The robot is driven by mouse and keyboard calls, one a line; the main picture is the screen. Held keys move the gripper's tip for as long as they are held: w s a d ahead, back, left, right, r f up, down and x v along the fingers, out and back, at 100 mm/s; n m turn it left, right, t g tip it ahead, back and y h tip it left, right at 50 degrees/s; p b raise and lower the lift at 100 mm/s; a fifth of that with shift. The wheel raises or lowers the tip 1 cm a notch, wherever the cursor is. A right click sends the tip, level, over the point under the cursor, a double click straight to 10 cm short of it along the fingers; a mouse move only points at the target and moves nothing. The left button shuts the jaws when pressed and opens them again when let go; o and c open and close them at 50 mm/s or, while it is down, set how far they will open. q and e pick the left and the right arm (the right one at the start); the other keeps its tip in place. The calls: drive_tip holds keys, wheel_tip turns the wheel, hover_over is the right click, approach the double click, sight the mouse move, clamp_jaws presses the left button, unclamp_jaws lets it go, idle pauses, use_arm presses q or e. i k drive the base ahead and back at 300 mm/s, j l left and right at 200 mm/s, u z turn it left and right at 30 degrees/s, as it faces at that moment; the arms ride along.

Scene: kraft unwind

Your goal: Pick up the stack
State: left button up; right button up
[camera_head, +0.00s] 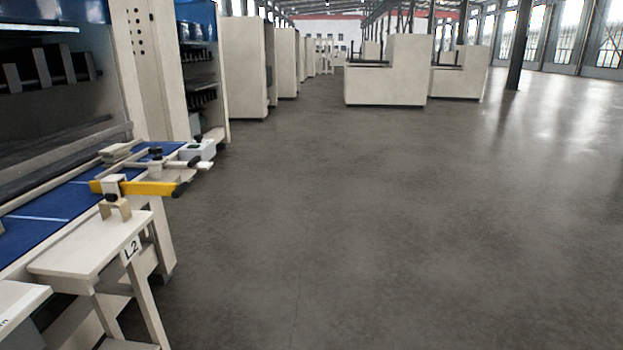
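A small pile of flat beige pieces (121,152) lies at the far end of a blue belt (62,204) on the machine at the left. It may be the stack, but it is too small to tell for sure. Neither of my grippers is in view.
A pale stand labelled L2 (90,250) with a tan bracket (115,208) stands at the lower left. A yellow bar (140,188) and a grey-white box (196,150) jut out by the belt. Pale cabinets (385,86) stand farther back. The grey floor (400,220) is clear at centre and right.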

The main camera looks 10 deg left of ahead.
sight(116, 154)
drive_tip(key=i+l+u, duration=0.15)
drive_tip(key=i+u, duration=0.3)
drive_tip(key=i+l+u, duration=0.45)
drive_tip(key=i+j, duration=0.1)
drive_tip(key=i, duration=0.05)
